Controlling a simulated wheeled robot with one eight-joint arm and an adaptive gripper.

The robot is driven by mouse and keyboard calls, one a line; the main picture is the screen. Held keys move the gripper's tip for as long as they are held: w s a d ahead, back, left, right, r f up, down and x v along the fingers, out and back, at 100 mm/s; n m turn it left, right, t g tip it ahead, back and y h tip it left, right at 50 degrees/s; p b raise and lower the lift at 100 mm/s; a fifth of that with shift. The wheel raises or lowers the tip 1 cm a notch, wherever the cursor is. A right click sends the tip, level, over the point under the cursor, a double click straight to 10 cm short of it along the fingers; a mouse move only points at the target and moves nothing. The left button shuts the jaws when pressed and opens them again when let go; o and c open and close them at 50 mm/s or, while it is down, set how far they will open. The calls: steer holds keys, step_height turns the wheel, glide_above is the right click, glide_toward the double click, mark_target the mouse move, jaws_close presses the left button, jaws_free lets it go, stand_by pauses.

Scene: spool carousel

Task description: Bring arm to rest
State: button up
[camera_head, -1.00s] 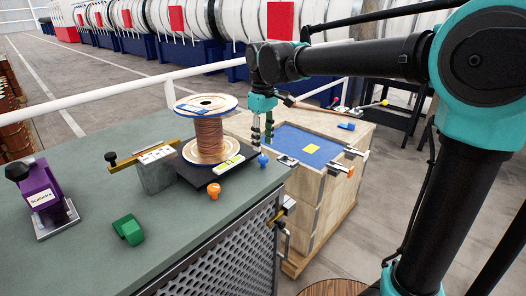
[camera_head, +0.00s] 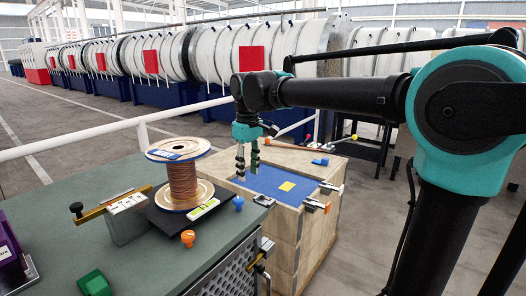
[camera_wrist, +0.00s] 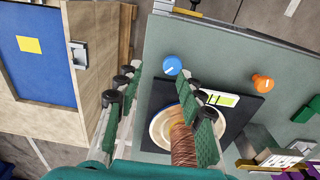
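My arm is extended over the gap between the green bench (camera_head: 140,240) and the wooden crate (camera_head: 300,235). My gripper (camera_head: 247,175) points down at its end, in the air and holding nothing. In the wrist view its two padded fingers (camera_wrist: 160,95) are spread apart. The copper wire spool (camera_head: 182,183) stands upright on a black plate (camera_head: 222,213) on the bench, to the left of my gripper. In the wrist view the right finger covers part of the spool (camera_wrist: 182,148).
A blue knob (camera_head: 238,203), an orange knob (camera_head: 188,238) and a green block (camera_head: 94,283) are on the bench. The crate has a blue top panel (camera_head: 270,183) with a yellow square and side clamps. A white rail (camera_head: 80,143) runs behind.

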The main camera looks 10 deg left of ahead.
steer(key=s+d+f+m+t, duration=0.2)
steer(key=d+f+m, duration=0.4)
steer(key=d+f, duration=1)
steer(key=s+d+f+m+t, duration=0.1)
steer(key=s+d+f+m, duration=0.1)
steer(key=s+d+f, duration=0.3)
steer(key=s+d+f+m, duration=0.3)
steer(key=s+d+f, duration=0.2)
steer(key=d, duration=0.4)
steer(key=shift+s+d+f+m+t, duration=0.3)
steer(key=shift+d+t, duration=0.05)
steer(key=shift+t, duration=0.05)
